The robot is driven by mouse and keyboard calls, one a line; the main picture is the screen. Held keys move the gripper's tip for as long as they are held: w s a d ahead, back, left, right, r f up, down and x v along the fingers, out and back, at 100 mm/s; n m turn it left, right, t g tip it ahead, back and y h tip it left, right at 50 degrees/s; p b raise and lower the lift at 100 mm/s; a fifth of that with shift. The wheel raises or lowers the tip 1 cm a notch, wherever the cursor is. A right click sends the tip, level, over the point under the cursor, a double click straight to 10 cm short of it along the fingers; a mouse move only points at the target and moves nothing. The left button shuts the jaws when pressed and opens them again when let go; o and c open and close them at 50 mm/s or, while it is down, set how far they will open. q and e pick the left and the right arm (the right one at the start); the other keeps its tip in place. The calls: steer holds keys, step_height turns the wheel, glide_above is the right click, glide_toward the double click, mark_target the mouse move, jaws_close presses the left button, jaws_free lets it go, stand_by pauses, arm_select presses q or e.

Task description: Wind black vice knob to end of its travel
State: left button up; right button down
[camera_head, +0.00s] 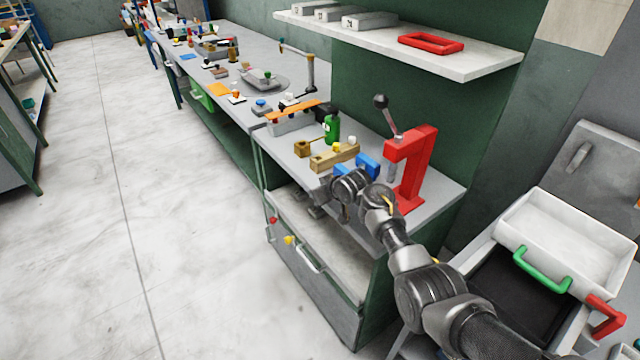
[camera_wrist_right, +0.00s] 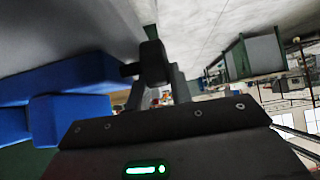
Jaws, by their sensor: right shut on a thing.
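The blue vice (camera_head: 368,162) sits on the bench, partly hidden behind my right arm. Its blue body (camera_wrist_right: 70,85) fills the left of the right wrist view. The black knob (camera_wrist_right: 152,60) stands out from the vice's side in that view. My right gripper (camera_head: 319,202) is at the bench's front edge, with its two fingers (camera_wrist_right: 156,84) shut on the black knob. In the head view the knob is too small and dark to tell from the gripper. My left gripper is not in view.
A red press (camera_head: 408,165) with a black-balled lever (camera_head: 381,101) stands close behind my right arm. A wooden block (camera_head: 335,157) and a green bottle (camera_head: 332,128) stand left of and behind the vice. A drawer handle (camera_head: 311,261) juts out below the bench. The left floor is clear.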

steer(key=shift+w+a+g+h, duration=0.1)
steer(key=shift+g+h, duration=0.4)
steer(key=shift+g, duration=0.2)
steer(key=c, duration=1.5)
jaws_free()
steer(key=shift+r, duration=0.25)
steer(key=p+v, duration=0.1)
steer(key=v, duration=0.9)
